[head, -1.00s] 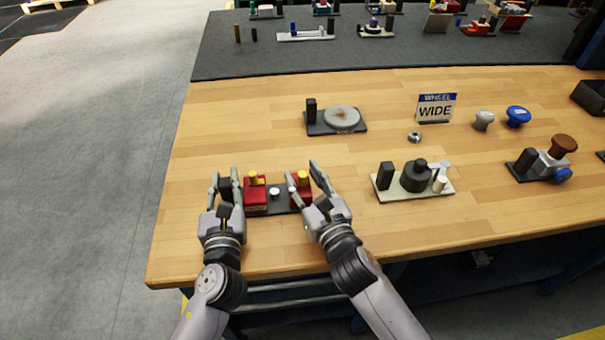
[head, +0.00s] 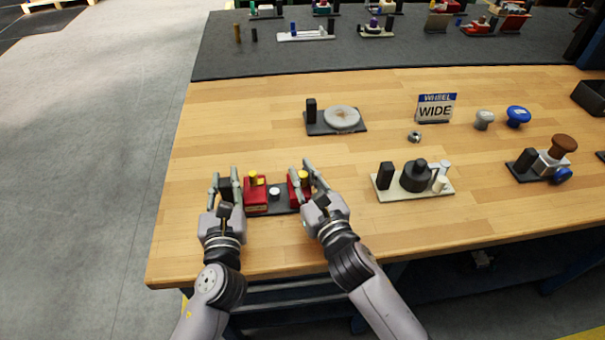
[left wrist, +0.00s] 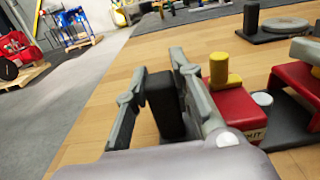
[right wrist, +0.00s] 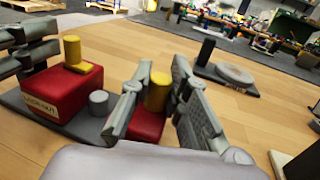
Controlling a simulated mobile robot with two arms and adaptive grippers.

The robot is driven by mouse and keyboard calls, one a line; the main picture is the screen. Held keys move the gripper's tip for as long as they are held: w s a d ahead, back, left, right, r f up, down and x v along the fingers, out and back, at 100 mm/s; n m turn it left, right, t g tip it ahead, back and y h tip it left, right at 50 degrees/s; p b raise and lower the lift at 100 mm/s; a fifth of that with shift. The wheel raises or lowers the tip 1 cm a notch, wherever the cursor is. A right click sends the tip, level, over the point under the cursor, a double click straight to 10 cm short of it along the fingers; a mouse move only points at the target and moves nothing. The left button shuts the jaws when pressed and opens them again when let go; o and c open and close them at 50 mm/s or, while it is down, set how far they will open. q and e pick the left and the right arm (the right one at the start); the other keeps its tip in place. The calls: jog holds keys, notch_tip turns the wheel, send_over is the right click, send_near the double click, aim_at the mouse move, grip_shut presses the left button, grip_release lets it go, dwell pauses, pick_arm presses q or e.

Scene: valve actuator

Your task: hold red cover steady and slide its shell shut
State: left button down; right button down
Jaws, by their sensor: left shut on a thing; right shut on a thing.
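The red cover is in two parts on a dark base plate (head: 280,210). The left red block (head: 256,196) carries a yellow knob and a pale label. The right red shell (right wrist: 146,126) carries an upright yellow post (right wrist: 157,92). A gap with a small grey knob (head: 274,192) lies between them. My left gripper (head: 225,182) is shut on the black upright block (left wrist: 165,105) at the plate's left end. My right gripper (head: 304,178) is shut around the yellow post of the right shell; its fingers hide part of the shell in the head view.
A pale plate with a dark round fixture (head: 414,178) stands right of my right gripper. A grey disc on a dark plate (head: 342,118) lies behind, near a WHEEL WIDE sign (head: 436,108). The wooden table (head: 230,120) is clear behind my left gripper.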

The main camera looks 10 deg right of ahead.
pick_arm(q)
jog(key=shift+f, duration=0.2)
dwell(0.3)
pick_arm(e)
jog(key=a, duration=0.5)
pick_arm(q)
jog(key=shift+d, duration=0.1)
pick_arm(e)
jog(key=shift+a, duration=0.1)
jog(key=c, duration=1.5)
grip_release()
jog(key=shift+a, duration=0.1)
jog(key=shift+s+d+f, duration=0.1)
jog(key=shift+s+d, duration=0.1)
jog(key=shift+s, duration=0.15)
jog(key=v, duration=1.1)
jog(key=shift+s, duration=0.2)
